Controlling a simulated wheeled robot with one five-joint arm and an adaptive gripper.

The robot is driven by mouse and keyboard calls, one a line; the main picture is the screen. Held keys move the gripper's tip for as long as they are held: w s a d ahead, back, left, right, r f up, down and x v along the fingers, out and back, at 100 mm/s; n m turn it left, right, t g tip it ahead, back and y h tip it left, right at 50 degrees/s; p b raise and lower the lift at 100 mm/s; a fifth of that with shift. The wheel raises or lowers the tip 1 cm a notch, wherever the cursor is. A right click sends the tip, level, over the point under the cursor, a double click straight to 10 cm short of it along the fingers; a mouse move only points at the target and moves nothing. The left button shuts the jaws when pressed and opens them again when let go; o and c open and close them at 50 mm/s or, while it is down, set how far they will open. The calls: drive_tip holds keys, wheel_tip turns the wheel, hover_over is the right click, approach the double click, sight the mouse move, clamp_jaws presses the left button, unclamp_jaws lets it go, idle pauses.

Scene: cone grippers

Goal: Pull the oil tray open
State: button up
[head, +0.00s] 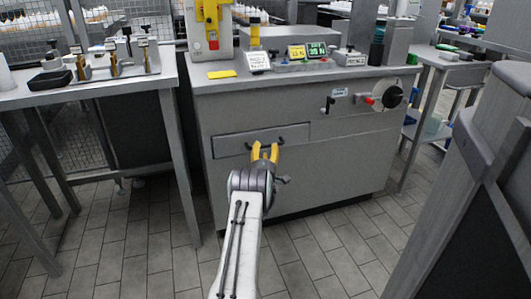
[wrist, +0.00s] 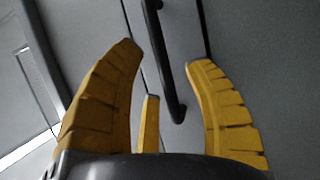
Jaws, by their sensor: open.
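The oil tray (head: 228,142) is a shut, flat grey drawer front in the upper part of the grey machine cabinet. A dark bar handle (head: 281,140) is on it. My gripper (head: 265,149), with yellow fingers, is open in front of the drawer at the handle. In the wrist view the dark handle (wrist: 168,70) runs steeply down the picture, and its lower end lies between the open yellow fingers (wrist: 168,80). I see no finger closed on it. In the head view the fingers hide part of the handle.
The cabinet (head: 340,165) carries a control panel, a black dial (head: 392,97) and a small lever (head: 328,105). A metal workbench (head: 100,88) with tools stands at left. A large grey structure (head: 470,190) stands close at right. Tiled floor (head: 310,260) is clear in front of the cabinet.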

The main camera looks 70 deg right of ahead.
drive_tip(key=shift+b+x, duration=0.35)
drive_tip(key=shift+x, duration=0.95)
drive_tip(key=shift+r, duration=0.1)
clamp_jaws()
